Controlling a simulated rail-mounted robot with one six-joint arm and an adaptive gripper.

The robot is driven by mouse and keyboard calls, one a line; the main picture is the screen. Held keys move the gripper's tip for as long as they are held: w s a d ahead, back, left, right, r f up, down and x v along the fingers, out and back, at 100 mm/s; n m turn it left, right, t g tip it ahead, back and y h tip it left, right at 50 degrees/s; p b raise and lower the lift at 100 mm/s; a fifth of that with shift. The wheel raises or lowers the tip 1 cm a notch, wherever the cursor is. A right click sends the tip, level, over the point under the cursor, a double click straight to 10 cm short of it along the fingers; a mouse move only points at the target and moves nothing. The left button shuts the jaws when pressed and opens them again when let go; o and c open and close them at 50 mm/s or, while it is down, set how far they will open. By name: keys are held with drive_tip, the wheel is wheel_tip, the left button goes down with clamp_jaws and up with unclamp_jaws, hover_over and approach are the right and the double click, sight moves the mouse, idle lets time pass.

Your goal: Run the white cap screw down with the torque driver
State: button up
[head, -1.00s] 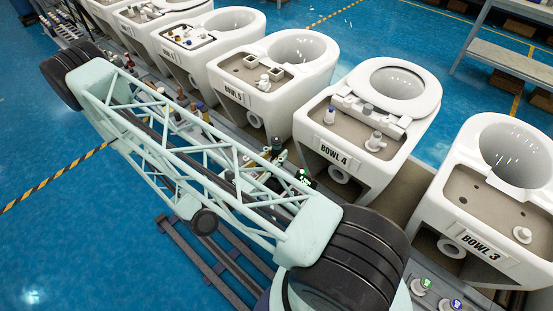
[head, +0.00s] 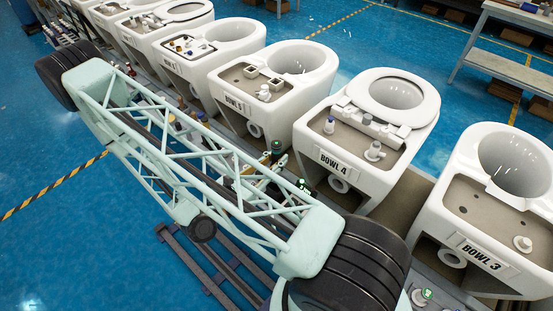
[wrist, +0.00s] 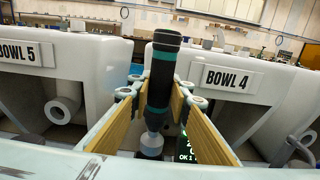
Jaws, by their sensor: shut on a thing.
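My gripper (wrist: 155,108) is shut on the torque driver (wrist: 165,65), a black upright tool with teal bands, seen between two tan finger pads in the wrist view. A pale translucent section and a dark lower end show below its grip. In the head view the driver (head: 277,149) stands out dark green beyond my arm, in front of the gap between bowls 5 and 4. I cannot make out the white cap screw for certain; small white fittings sit on Bowl 4 (head: 342,160), among them a white capped one (head: 374,151). The driver's tip is not clearly visible.
Bowl 5 (wrist: 20,52) and Bowl 4 (wrist: 228,78) flank my gripper. A green-lit display reading OK (wrist: 187,150) is partly behind the right finger. Bowl 3 (head: 478,252) stands at the right. Blue floor is open at the left.

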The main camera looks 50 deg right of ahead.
drive_tip(key=shift+o, duration=1.2)
drive_tip(key=shift+c, duration=1.4)
drive_tip(key=shift+w+a, duration=0.15)
drive_tip(key=shift+w, duration=0.15)
drive_tip(key=w+a+r+n+t+y, duration=0.2)
drive_tip(key=w+a+t, duration=0.3)
drive_tip(key=w+a, duration=0.8)
drive_tip(key=w+a+r+n+t+y, duration=0.1)
drive_tip(key=w+a+n+t, duration=0.4)
drive_tip(key=w+a, duration=0.8)
drive_tip(key=w+r, duration=0.1)
drive_tip(key=w, duration=0.5)
drive_tip(key=shift+w+a+y, duration=0.15)
drive_tip(key=shift+w+y, duration=0.1)
drive_tip(key=shift+y, duration=0.15)
drive_tip(key=shift+w+r+t, duration=0.1)
drive_tip(key=shift+w+t, duration=0.05)
drive_tip(key=shift+t, duration=0.25)
